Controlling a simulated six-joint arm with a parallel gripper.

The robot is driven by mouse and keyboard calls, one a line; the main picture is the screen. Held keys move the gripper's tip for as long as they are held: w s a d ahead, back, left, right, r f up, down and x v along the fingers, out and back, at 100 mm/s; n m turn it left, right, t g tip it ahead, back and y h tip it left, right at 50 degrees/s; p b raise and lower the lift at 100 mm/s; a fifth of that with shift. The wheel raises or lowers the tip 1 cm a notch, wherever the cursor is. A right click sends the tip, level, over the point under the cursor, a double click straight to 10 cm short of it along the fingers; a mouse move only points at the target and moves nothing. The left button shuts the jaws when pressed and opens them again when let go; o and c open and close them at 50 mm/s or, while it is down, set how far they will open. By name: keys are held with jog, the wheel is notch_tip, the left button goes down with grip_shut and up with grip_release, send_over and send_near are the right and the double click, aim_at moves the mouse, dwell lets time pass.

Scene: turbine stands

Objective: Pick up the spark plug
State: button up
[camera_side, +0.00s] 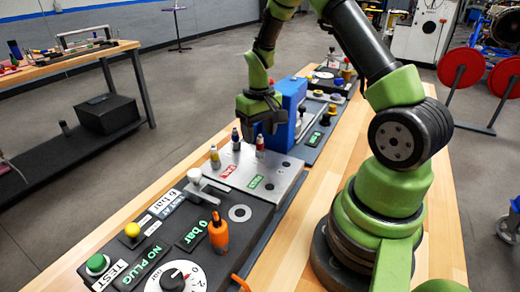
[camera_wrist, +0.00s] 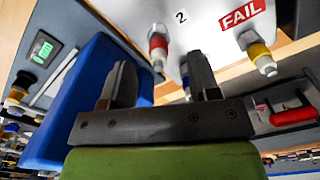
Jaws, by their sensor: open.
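Three spark plugs stand upright in the grey plate: a yellow-banded plug (camera_side: 214,157), a blue-banded plug (camera_side: 235,138) and a red-banded plug (camera_side: 260,146). The pictures do not show which one the task means. In the wrist view, the red-banded plug (camera_wrist: 158,48) is ahead of my fingers, and the yellow-banded plug (camera_wrist: 258,52) is to the right. The blue-banded plug is mostly hidden behind my right finger there. My gripper (camera_side: 262,125) is open and empty, above the plate close to the red-banded plug. Its two fingers (camera_wrist: 161,78) show apart in the wrist view.
A tall blue box (camera_side: 292,97) stands right beside my gripper, and it fills the left of the wrist view (camera_wrist: 75,95). The grey plate (camera_side: 285,182) carries FAIL and other labels. In front is a dark control panel (camera_side: 260,222) with an orange-handled tool (camera_side: 219,232) and knobs.

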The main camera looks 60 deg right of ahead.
aim_at(260, 151)
notch_tip(260, 151, down, 5)
jog(key=shift+s+r, duration=0.1)
grip_shut()
dwell(0.3)
